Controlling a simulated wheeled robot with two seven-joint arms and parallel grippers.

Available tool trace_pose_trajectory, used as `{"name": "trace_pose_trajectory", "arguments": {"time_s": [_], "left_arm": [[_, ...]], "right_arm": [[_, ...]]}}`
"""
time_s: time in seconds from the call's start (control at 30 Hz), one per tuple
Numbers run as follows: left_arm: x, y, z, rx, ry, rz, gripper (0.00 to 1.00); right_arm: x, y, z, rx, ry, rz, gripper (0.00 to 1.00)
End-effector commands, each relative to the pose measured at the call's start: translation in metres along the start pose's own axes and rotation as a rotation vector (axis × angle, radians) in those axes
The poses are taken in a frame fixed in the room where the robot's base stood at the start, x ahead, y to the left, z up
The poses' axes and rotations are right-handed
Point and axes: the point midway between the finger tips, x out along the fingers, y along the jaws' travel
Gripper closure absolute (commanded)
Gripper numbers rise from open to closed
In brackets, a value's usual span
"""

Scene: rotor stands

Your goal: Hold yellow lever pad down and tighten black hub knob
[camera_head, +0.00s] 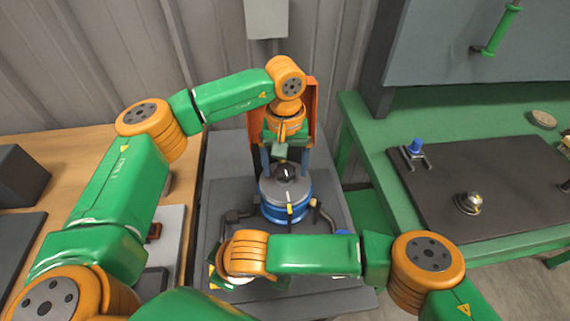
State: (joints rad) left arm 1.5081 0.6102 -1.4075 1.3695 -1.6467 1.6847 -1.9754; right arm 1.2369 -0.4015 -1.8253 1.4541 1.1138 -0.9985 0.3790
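The black hub knob (286,172) sits on top of a round grey-topped rotor unit with a blue base (285,212), in the middle of the head view. A small yellow pad (290,209) shows at the rotor's front side, with dark bent arms around it. My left gripper (281,157) points down just above and behind the knob; its fingers are small and partly hidden, so contact and opening are unclear. My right arm crosses in front of the rotor from the right. Its orange wrist ends at the lower left of the rotor, and its fingers are hidden.
An orange upright frame (311,112) stands behind the rotor on a grey stand (222,185). At right, a green bench (375,130) carries a dark mat (440,200) with a blue-topped part and a metal knob. At left is a wooden table (75,148) with dark blocks.

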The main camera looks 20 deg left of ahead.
Motion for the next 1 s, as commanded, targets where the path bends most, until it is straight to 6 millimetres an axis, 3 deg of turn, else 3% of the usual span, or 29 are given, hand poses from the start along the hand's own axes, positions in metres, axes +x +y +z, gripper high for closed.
{"name": "trace_pose_trajectory", "arguments": {"time_s": [0.23, 0.73, 1.0], "left_arm": [[-0.003, 0.000, 0.000, -0.002, 0.001, 0.001, 0.15], [-0.071, 0.000, -0.001, -0.003, 0.003, 0.000, 0.15], [-0.080, 0.000, 0.000, -0.002, 0.000, -0.001, 0.15]], "right_arm": [[0.000, 0.000, 0.000, 0.000, 0.000, 0.001, 1.00], [0.000, 0.000, 0.000, 0.000, 0.000, 0.001, 1.00], [0.000, 0.000, 0.000, 0.000, 0.000, 0.001, 1.00]]}}
